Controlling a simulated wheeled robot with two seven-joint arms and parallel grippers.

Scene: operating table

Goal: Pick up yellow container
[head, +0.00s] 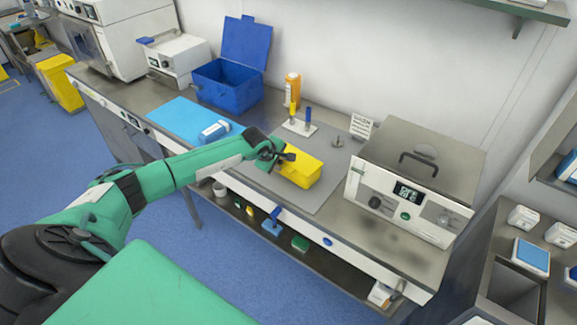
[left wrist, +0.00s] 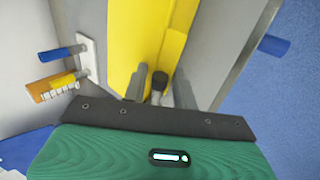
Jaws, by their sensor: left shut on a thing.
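The yellow container (head: 303,170) sits on a grey mat (head: 325,201) in the middle of the counter. It also fills the upper middle of the left wrist view (left wrist: 162,35). My left gripper (head: 287,155) reaches it from the left. In the left wrist view the gripper's grey fingers (left wrist: 157,84) are at the container's near edge, shut on it. The exact contact is partly hidden by the fingers. My right gripper is not in view.
A blue open-lid box (head: 227,86), an orange bottle (head: 292,89) and a small white rack (head: 300,127) with upright tools stand behind and left. A steel water-bath-like device (head: 416,182) stands to the right. A light blue mat (head: 190,122) lies left.

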